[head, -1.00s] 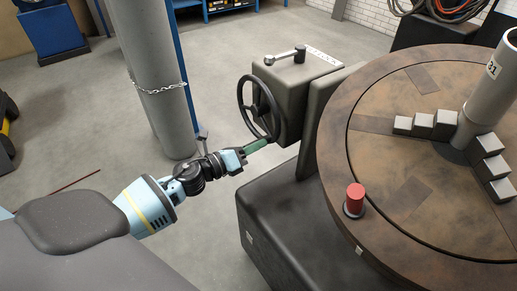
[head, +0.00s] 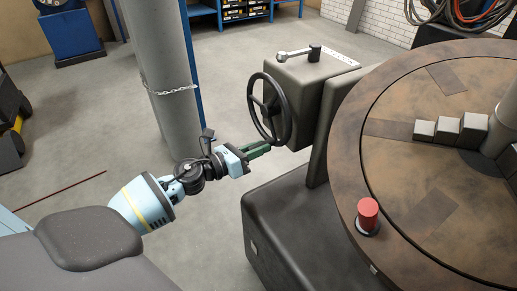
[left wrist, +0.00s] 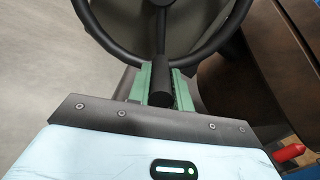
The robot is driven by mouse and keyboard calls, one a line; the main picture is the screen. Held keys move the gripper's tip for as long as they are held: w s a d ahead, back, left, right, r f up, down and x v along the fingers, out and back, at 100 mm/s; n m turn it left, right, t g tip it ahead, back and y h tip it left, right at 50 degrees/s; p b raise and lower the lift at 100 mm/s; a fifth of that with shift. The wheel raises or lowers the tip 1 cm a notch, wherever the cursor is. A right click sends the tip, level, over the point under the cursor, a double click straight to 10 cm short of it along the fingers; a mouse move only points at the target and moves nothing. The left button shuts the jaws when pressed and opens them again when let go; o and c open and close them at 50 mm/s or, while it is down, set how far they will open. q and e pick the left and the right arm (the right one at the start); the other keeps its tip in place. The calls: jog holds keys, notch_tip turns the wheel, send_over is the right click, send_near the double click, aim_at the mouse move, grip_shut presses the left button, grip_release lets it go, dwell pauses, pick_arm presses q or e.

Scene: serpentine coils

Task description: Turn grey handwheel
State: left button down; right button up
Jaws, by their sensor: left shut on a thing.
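The dark grey handwheel (head: 288,119) stands upright on the left side of a grey box housing (head: 312,92). It has spokes and a short dark handle (left wrist: 160,84) at its lower rim. My left gripper (head: 264,147) reaches in from the left at the wheel's lower edge. In the left wrist view its green fingers are on both sides of the handle, shut on it. The wheel's rim (left wrist: 222,42) arches beyond the fingers. In the head view the handle is hidden by the fingers. My right gripper is not in view.
A large round brown table (head: 350,165) with a red button (head: 368,212) and grey blocks (head: 448,128) stands at right. A crank lever (head: 298,51) tops the housing. A grey pillar (head: 160,60) with a chain stands behind my left arm. Open floor lies between.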

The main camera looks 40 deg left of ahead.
pick_arm(q)
jog(key=shift+a, duration=0.1)
jog(key=c, duration=1.3)
grip_release()
jog(key=shift+s+a, duration=0.25)
jog(key=shift+s, duration=0.4)
jog(key=shift+b+v, duration=0.3)
jog(key=shift+v, duration=2.9)
